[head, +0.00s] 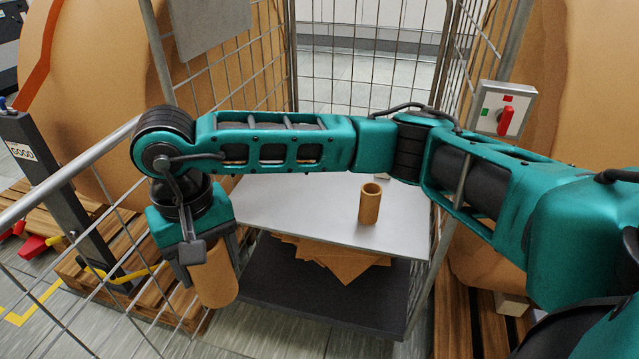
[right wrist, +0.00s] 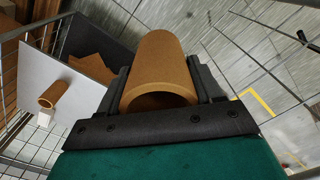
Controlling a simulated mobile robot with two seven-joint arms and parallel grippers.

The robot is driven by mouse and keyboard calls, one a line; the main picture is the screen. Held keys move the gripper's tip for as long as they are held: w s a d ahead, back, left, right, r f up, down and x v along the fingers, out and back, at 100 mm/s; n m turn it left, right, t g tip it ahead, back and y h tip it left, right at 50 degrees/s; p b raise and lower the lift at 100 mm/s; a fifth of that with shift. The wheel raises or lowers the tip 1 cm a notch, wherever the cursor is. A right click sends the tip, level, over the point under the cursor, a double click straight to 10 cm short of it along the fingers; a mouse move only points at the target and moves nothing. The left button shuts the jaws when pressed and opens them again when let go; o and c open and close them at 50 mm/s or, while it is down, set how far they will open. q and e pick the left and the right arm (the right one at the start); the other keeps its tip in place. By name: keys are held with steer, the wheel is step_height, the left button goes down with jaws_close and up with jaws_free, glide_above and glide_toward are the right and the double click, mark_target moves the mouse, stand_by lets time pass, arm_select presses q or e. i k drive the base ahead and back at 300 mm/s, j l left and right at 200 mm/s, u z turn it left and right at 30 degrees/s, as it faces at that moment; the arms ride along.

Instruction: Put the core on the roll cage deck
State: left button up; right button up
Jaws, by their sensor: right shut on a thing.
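A brown cardboard core (head: 213,280) hangs from my right gripper (head: 192,252), tilted slightly, left of the roll cage's grey upper shelf (head: 290,212). In the right wrist view the core (right wrist: 160,65) lies between the two dark fingers of my right gripper (right wrist: 163,88), its open end toward the camera. The cage also has a dark lower deck (head: 300,290), with brown sheets (head: 325,258) stacked on it under the shelf. My right arm hides part of the shelf's back. My left gripper is not in view.
A smaller brown tube (head: 370,204) stands on the right part of the upper shelf. A grey post (head: 60,180) stands at left. The shelf's left half looks clear.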

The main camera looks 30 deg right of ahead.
mark_target(318, 209)
steer(key=i+l, duration=0.75)
